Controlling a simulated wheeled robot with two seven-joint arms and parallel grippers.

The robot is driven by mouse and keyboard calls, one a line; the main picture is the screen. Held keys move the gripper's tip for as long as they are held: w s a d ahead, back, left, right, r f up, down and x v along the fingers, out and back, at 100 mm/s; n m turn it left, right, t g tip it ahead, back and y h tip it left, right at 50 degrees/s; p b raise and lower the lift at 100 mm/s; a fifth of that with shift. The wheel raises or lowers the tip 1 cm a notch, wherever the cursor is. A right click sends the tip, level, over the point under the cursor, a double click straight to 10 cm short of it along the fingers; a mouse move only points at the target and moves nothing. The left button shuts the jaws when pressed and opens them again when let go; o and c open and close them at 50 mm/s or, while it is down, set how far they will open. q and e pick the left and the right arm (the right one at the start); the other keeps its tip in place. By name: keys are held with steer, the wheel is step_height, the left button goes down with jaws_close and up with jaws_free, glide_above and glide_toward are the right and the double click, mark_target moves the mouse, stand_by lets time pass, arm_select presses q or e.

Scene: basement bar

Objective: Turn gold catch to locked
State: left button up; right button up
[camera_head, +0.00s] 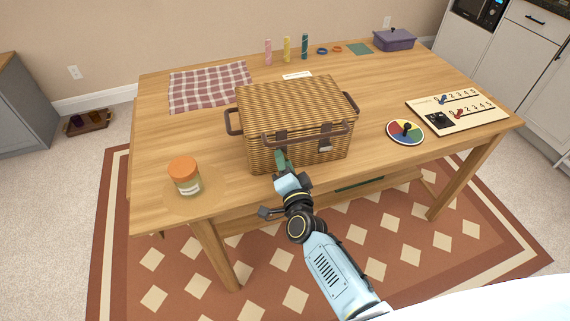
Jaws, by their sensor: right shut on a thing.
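A woven wicker basket (255,125) with a closed lid and brown handles stands upright on the wooden table. Its front has two catches: a left catch (281,136) and a right catch (325,145), which looks greyish. Both are too small to tell how they are turned or which is gold. My right gripper (281,158) is at the basket's front, just below the left catch strap, shut on what seems to be the left catch; its fingers hide the lower part. My left gripper is not in view.
An orange-lidded jar (185,176) stands left of the basket. A coloured disc with a black knob (405,131) and a number board (459,110) lie to the right. A checked cloth (210,86) lies behind left. Bare tabletop (375,100) separates them.

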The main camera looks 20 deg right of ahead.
steer(key=shift+m, duration=0.9)
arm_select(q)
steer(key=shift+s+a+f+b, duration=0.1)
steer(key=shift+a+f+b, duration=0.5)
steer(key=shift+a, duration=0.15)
arm_select(e)
steer(key=shift+m, duration=1.9)
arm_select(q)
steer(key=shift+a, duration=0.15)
arm_select(e)
steer(key=o, duration=1)
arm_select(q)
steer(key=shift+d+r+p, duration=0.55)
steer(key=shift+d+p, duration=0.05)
arm_select(e)
steer(key=s, duration=1.3)
steer(key=shift+s+a, duration=0.2)
steer(key=shift+a, duration=0.1)
